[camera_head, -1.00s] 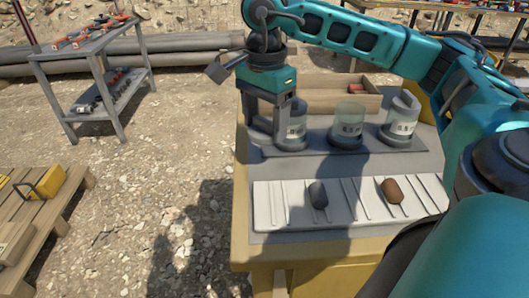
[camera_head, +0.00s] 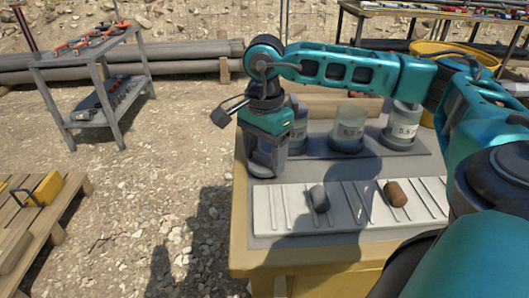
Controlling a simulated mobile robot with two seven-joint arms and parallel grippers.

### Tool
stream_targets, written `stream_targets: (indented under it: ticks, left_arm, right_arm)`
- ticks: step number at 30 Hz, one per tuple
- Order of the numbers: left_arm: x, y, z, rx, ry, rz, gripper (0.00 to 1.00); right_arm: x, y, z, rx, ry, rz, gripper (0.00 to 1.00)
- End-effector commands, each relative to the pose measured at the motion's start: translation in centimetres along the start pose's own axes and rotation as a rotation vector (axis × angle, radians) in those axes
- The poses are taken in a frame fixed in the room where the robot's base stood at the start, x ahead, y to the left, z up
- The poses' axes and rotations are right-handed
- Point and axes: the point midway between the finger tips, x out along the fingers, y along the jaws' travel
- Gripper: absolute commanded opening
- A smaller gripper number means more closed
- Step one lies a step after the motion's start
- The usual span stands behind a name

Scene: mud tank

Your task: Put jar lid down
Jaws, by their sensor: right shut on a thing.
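My right gripper (camera_head: 266,172) points down over the left part of the workbench (camera_head: 240,235), just in front of the leftmost jar (camera_head: 297,125). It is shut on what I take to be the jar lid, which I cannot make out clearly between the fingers. The leftmost jar is partly hidden behind the gripper. A middle glass jar (camera_head: 348,132) and a right jar (camera_head: 402,125) with a label stand upright on the dark mat (camera_head: 375,147). My left gripper is not in view.
A pale ribbed tray (camera_head: 345,215) at the front of the bench holds a grey piece (camera_head: 319,198) and a brown piece (camera_head: 395,193). A wooden box (camera_head: 365,104) stands behind the jars. A metal shelf (camera_head: 108,118) and a pallet (camera_head: 50,222) stand to the left.

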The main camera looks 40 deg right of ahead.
Motion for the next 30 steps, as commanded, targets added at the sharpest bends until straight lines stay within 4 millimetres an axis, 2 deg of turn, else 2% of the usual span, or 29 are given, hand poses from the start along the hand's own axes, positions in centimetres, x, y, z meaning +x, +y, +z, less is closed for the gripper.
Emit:
stream_targets:
  ticks: [7, 8, 15, 23, 26, 30]
  left_arm:
    - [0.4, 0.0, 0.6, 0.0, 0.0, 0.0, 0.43]
    - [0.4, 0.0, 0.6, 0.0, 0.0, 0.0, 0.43]
    - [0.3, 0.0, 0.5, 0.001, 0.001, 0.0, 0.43]
    - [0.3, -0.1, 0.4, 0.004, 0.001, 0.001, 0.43]
    - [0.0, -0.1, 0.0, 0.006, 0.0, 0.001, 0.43]
    - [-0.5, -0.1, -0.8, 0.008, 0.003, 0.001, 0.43]
  right_arm:
    - [0.9, 0.0, 0.0, 0.0, 0.0, -0.001, 0.37]
    - [0.8, 0.0, 0.0, 0.0, 0.0, -0.001, 0.67]
    - [0.7, 0.0, 0.0, 0.0, 0.0, -0.001, 0.9]
    - [0.6, 0.0, 0.0, 0.0, 0.0, -0.001, 0.91]
    - [0.0, 0.0, 0.0, 0.0, 0.0, -0.001, 0.91]
    - [-1.8, -0.1, 0.0, 0.0, 0.0, -0.004, 0.91]
